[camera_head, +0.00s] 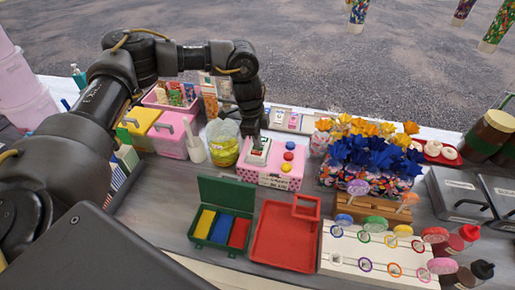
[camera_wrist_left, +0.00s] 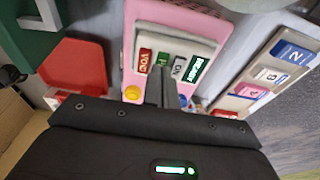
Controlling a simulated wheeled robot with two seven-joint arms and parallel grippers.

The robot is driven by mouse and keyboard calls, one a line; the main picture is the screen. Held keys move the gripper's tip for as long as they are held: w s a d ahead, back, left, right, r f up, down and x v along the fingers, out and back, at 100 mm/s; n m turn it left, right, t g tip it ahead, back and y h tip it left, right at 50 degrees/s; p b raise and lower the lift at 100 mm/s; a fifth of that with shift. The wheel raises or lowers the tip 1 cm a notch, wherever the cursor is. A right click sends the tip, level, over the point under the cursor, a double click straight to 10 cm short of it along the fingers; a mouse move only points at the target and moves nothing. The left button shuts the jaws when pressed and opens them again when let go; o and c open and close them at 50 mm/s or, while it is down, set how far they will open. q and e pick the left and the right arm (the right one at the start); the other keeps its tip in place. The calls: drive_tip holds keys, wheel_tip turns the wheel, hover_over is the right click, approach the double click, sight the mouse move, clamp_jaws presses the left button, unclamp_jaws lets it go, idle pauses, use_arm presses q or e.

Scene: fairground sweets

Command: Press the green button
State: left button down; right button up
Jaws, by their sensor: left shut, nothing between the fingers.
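A pink box (camera_head: 272,178) stands in the middle of the counter with a pale key panel on its top left. In the left wrist view the panel (camera_wrist_left: 205,48) bears a red key marked VOID (camera_wrist_left: 145,60), a green key (camera_wrist_left: 163,59), a grey key (camera_wrist_left: 178,66) and a dark green lettered key (camera_wrist_left: 195,69). My left gripper (camera_head: 251,137) is shut and empty, pointing down over the panel. Its fingers (camera_wrist_left: 166,88) overlap the panel's near edge by the green and grey keys. I cannot tell whether they touch. My right gripper is out of view.
Red (camera_head: 286,168), yellow (camera_head: 288,155) and blue (camera_head: 290,145) round buttons sit right of the panel. A yellow tub (camera_head: 224,152) stands left of the box. A green case (camera_head: 222,190) and red tray (camera_head: 262,245) lie in front. Blue flowers (camera_head: 365,153) stand right.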

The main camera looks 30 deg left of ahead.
use_arm(q)
drive_tip(key=shift+f, duration=0.3)
wheel_tip(320, 180, up, 8)
drive_tip(key=p, duration=0.7)
idle(0.4)
